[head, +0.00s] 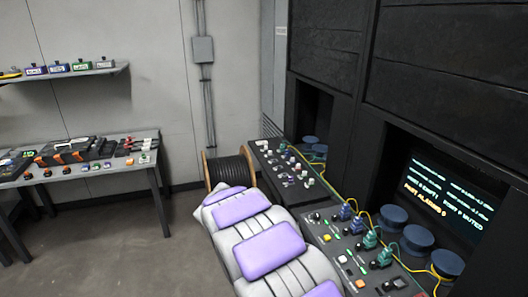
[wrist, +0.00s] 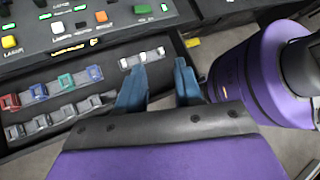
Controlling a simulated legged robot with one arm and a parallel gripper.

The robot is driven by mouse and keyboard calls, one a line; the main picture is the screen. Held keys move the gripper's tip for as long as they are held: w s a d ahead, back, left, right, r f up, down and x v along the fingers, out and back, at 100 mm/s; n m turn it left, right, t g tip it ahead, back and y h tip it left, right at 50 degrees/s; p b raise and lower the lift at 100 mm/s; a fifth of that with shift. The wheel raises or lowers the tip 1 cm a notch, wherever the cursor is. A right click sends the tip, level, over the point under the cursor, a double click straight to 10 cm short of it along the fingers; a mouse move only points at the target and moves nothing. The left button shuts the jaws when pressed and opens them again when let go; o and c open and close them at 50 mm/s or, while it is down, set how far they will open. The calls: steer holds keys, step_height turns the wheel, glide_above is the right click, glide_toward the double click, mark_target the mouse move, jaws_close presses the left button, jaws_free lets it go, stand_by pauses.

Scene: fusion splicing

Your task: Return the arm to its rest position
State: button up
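My gripper (wrist: 160,82) shows in the wrist view with its two blue fingers apart. I see nothing held between them. The fingers point toward a dark drawer or tray (wrist: 103,78) below a control panel, beside a strip with white clips (wrist: 143,58). I cannot tell whether the fingers touch anything. A purple link of my own arm shows at the right of the wrist view. In the head view my purple and grey body fills the lower middle, and my gripper is not visible there.
The tray holds coloured clips (wrist: 66,81). In the head view, consoles (head: 350,255) with plugs and yellow cables line the right, beside a lit screen (head: 445,195). A cable reel (head: 231,172) stands ahead. A workbench (head: 75,172) and shelf (head: 70,76) are left, with open floor between.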

steer(key=s+d+r+m+y, duration=0.2)
steer(key=s+m, duration=0.3)
steer(key=s, duration=0.2)
steer(key=s+d+r+m+y, duration=0.2)
steer(key=s+d+m+y, duration=0.15)
steer(key=s, duration=0.35)
steer(key=s+d+r+m+y, duration=0.1)
steer(key=s+r+m+y, duration=0.15)
steer(key=s+m, duration=0.4)
steer(key=s+a+f+m+t+y, duration=0.1)
steer(key=s+a+m, duration=0.1)
steer(key=s+m, duration=0.3)
steer(key=s, duration=0.4)
steer(key=shift+s+y, duration=0.15)
steer(key=shift+y, duration=0.25)
